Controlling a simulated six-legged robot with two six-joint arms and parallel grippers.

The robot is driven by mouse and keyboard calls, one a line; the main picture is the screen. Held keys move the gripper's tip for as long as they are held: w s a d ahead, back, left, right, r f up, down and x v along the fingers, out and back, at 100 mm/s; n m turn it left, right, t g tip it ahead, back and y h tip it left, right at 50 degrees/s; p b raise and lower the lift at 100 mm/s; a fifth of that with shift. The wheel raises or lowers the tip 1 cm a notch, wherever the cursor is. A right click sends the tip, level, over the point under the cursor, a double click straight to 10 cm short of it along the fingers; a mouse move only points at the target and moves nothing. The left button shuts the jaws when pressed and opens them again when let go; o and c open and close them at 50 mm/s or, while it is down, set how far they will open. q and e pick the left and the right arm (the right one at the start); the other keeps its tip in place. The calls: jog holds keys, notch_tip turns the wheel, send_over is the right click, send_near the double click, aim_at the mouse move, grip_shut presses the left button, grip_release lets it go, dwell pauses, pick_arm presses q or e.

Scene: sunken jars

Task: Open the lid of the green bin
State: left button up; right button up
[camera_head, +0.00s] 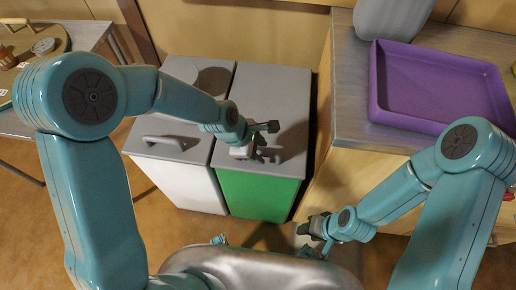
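The green bin (257,196) stands on the floor in the middle of the view, with its flat grey lid (283,92) down. My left gripper (269,141) is over the front part of this lid. Its dark fingers look spread apart, with nothing clearly held between them. The gripper covers the spot at the lid's front, so a handle there is hidden or hard to make out. I cannot tell whether the fingers touch the lid. My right gripper (308,228) is low, to the right of the green bin's front, and its fingers are too small and dark to read.
A white bin (186,185) with a grey lid and handle (164,141) stands directly left of the green one. A counter (350,95) on the right carries a purple tray (440,88) and a grey container (393,17). A table (85,36) is at the left.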

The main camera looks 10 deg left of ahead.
pick_arm(q)
grip_shut()
jog(key=w+r+g+p, duration=0.2)
jog(key=w+r+p, duration=0.4)
jog(key=r+p, duration=0.5)
jog(key=w+r+g+p, duration=0.2)
jog(key=w+r+p, duration=0.4)
jog(key=r+p, duration=0.5)
jog(key=shift+w+r+n, duration=0.15)
jog(key=shift+r+n, duration=0.05)
jog(key=shift+n, duration=0.2)
jog(key=shift+a, duration=0.15)
